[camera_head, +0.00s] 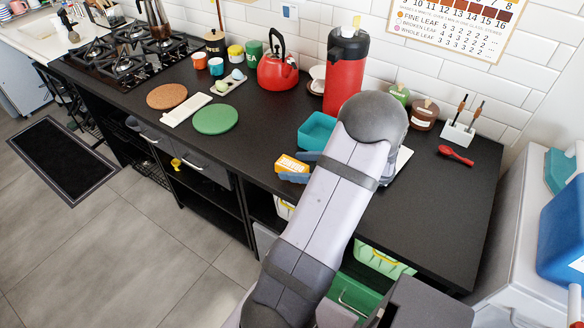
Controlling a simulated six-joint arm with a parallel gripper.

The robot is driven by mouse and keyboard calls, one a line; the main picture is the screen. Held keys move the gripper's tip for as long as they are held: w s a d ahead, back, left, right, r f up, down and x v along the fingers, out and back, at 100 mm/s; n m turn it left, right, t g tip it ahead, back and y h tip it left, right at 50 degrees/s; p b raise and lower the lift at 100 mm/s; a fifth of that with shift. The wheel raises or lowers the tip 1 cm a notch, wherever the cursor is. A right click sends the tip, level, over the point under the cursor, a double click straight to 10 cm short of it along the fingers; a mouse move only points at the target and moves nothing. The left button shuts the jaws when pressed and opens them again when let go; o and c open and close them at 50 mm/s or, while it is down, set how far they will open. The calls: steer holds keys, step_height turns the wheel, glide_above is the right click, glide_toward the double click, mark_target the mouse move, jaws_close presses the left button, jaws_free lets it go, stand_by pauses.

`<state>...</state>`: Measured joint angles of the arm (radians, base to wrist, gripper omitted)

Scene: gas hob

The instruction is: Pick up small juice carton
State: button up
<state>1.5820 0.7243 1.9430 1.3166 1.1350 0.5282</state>
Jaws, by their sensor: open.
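The small juice carton (291,164) is orange with a pale label and sits near the front edge of the black counter. My gripper (297,168) reaches it from the right. One blue-grey finger shows along the carton's front side and the other shows behind it. The jaws are open with the carton between them; I cannot tell whether either finger touches it. My forearm and wrist hide the counter just to the right.
A teal bin (316,130) stands close behind the carton. A red dispenser (345,70) and red kettle (277,70) stand farther back. A green round mat (215,119) lies to the left. The counter between mat and carton is clear.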

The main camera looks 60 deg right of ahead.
steer(key=c, duration=1.3)
steer(key=shift+r, duration=0.15)
